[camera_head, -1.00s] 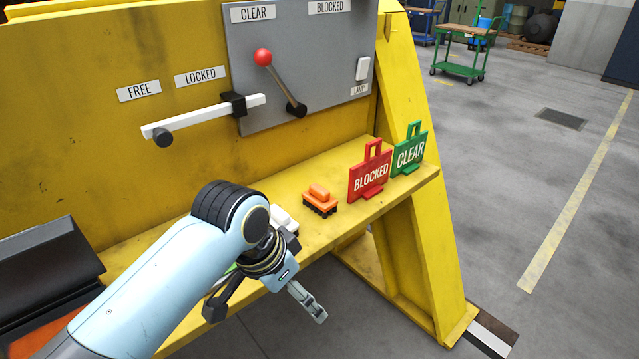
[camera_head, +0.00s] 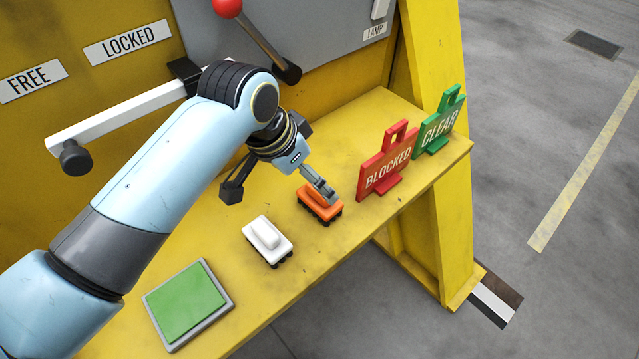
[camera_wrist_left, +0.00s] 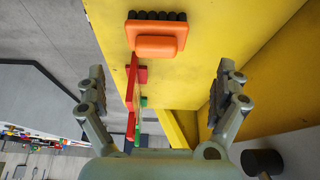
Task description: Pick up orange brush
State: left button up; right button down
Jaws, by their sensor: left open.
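The orange brush (camera_head: 318,206) stands on the yellow ledge, black bristles down, between a white brush and the red BLOCKED sign. My left gripper (camera_head: 282,192) is open above the ledge at the brush; one finger overlaps the brush's top in the head view. In the left wrist view the orange brush (camera_wrist_left: 156,36) is at the top, ahead of the open left fingers (camera_wrist_left: 163,95), with nothing between them. My right gripper is in neither view.
The white brush (camera_head: 267,240) and a green pad (camera_head: 187,304) stand on the yellow ledge (camera_head: 350,130). The red BLOCKED sign (camera_head: 387,166) and green CLEAR sign (camera_head: 440,128) stand to the right. A white lever (camera_head: 125,114) and a red-knobbed lever (camera_head: 262,38) are behind.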

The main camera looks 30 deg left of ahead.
aim_at(311, 202)
pick_arm(q)
jog(key=shift+x, duration=1.2)
jog(key=shift+d+f, duration=0.2)
jog(key=shift+f, duration=0.15)
jog(key=x, duration=0.4)
jog(key=shift+d+f, duration=0.1)
jog(key=shift+f, duration=0.15)
jog(key=shift+w+f, duration=0.25)
jog(key=shift+f, duration=0.15)
jog(key=c, duration=1.1)
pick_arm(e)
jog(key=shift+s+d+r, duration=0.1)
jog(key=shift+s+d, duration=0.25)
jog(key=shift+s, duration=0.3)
